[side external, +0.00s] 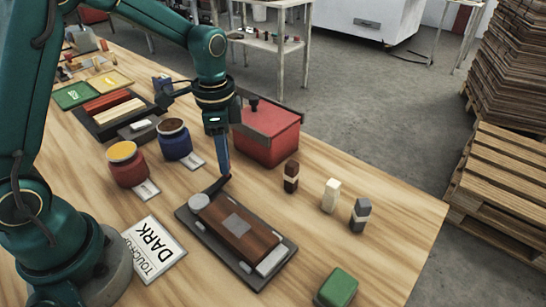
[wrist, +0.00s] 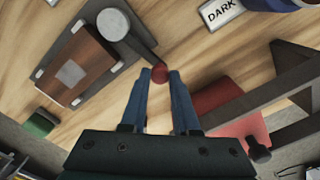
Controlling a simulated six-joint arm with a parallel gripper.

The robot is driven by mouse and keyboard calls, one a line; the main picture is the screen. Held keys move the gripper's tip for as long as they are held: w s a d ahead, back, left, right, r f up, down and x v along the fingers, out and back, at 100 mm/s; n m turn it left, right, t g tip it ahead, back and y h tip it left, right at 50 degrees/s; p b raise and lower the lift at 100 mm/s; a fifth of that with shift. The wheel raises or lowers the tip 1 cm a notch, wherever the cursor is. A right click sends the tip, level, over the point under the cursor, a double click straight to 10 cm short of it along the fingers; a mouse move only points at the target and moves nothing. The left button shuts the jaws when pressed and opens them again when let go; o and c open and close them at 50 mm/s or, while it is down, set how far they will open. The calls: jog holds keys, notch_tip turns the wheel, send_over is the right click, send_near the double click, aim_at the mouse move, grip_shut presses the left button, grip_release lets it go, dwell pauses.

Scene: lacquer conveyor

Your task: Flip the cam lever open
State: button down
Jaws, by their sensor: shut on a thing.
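The cam lever is a dark bar (side external: 214,187) that runs out from a round grey cam (side external: 199,201) at one corner of a dark clamp plate (side external: 186,219). A brown wooden block (side external: 252,235) with a grey square on top sits on the plate. In the wrist view the lever (wrist: 144,50) leads from the cam (wrist: 113,24) to a red ball knob (wrist: 160,73). My gripper (side external: 224,176) points down at the lever's end. Its blue fingers (wrist: 160,76) are shut on the knob, which shows between the tips. In the side view the fingers hide the knob.
A red box (side external: 268,138) stands close behind my gripper. Red (side external: 127,168) and blue (side external: 174,142) jars stand to the left. Small blocks (side external: 331,194) stand to the right, and a green block (side external: 338,287) is near the front edge.

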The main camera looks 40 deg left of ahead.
jog(key=shift+d, duration=0.1)
jog(key=c, duration=0.7)
grip_release()
jog(key=shift+o, duration=0.2)
jog(key=shift+r, duration=0.15)
jog(key=shift+r, duration=2.45)
